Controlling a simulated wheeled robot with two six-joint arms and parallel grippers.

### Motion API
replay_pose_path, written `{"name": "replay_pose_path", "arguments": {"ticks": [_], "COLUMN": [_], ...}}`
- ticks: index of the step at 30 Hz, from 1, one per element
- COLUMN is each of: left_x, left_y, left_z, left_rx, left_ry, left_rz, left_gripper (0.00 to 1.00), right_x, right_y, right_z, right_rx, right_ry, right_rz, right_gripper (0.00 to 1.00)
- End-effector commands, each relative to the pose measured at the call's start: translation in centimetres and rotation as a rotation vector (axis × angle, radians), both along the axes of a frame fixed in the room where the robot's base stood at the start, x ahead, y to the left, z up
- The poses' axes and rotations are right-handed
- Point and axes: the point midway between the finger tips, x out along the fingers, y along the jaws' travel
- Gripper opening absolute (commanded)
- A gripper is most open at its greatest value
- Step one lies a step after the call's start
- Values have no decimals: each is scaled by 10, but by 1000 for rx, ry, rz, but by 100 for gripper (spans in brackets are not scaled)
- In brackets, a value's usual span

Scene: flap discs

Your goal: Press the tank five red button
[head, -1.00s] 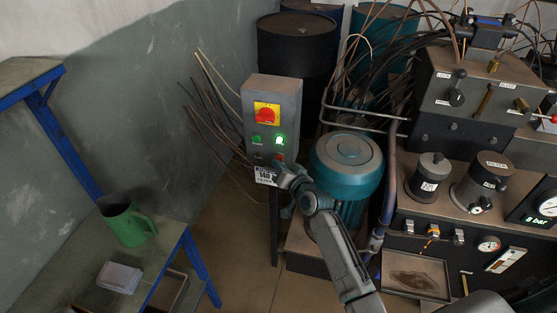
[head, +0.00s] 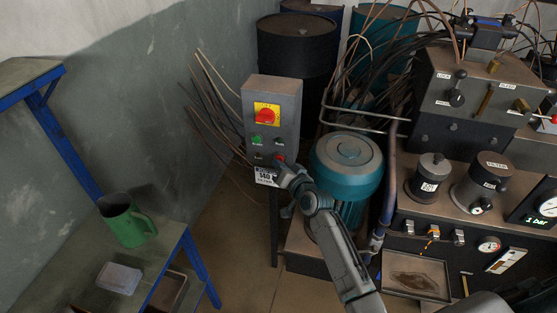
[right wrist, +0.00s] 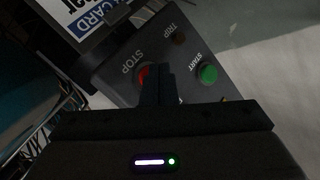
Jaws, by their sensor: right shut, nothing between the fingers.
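A grey control box (head: 271,115) stands on a post at the centre left. Its red STOP button (right wrist: 144,76) is partly covered by my right gripper (right wrist: 160,78) in the right wrist view. The gripper is shut and empty, with its fingertips against or right at that button. The head view shows the same gripper (head: 281,163) at the box's lower right corner. A green START button (right wrist: 208,74) sits beside STOP. The lamp (head: 280,142) on the box is dark. My left gripper is not in view.
A red rotary switch (head: 266,115) on a yellow plate is higher on the box. A teal motor (head: 347,165) stands close to the right of my arm. A green mug (head: 126,220) is on the bench at left. The pressure display (head: 539,221) appears to read 1 bar.

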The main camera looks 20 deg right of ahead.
Motion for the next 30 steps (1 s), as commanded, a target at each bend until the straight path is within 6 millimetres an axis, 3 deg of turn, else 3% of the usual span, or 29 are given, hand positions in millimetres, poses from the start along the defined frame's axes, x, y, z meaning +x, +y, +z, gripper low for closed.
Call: {"name": "replay_pose_path", "arguments": {"ticks": [18,30], "left_x": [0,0], "left_y": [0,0], "left_z": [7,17], "left_rx": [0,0], "left_ry": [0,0], "left_rz": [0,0], "left_gripper": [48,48], "right_x": [-14,-46], "right_y": [9,31], "right_z": [0,0], "right_rx": [1,3], "right_ry": [2,1], "right_rz": [0,0], "right_gripper": [0,0]}}
